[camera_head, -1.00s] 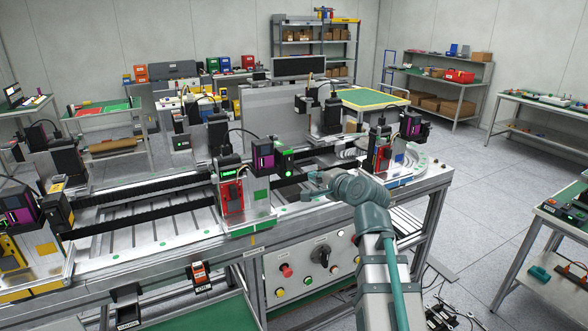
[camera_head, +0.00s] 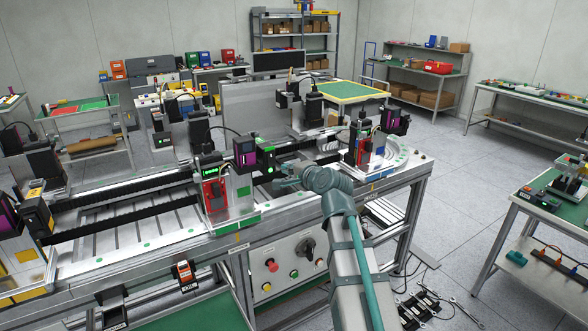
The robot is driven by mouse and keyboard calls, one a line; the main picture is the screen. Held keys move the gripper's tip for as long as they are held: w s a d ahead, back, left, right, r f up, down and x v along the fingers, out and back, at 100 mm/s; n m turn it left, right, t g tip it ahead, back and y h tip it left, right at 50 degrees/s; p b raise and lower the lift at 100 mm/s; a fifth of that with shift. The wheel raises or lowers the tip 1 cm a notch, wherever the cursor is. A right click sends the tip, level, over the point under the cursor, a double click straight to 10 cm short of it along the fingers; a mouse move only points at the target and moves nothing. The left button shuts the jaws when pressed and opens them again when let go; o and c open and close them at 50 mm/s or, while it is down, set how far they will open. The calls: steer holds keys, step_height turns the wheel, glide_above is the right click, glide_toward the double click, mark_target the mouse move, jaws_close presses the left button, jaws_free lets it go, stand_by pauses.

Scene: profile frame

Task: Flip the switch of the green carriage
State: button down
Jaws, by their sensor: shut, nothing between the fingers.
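The carriage with green markings (camera_head: 243,191) stands mid-rail on the front side of the frame. It carries a red unit (camera_head: 215,194), a small green-lit display (camera_head: 209,169), a purple box (camera_head: 244,152) and a black box with a green light (camera_head: 266,165). The switch lever is too small to make out. My gripper (camera_head: 285,183) is small in view, to the right of the carriage and just below the black box. It looks shut and empty. Whether it touches the carriage cannot be told.
A carriage with yellow parts (camera_head: 22,257) stands at the far left. Another carriage with a red unit (camera_head: 363,146) stands at the right end. Dark cable chains (camera_head: 120,193) run along the rails. A button panel (camera_head: 290,265) is on the frame's front.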

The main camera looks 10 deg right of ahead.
mark_target(272, 164)
steer(key=p+x, duration=0.2)
steer(key=x, duration=0.6)
steer(key=shift+w, duration=0.2)
steer(key=shift+a+f, duration=0.1)
steer(key=shift+f, duration=0.05)
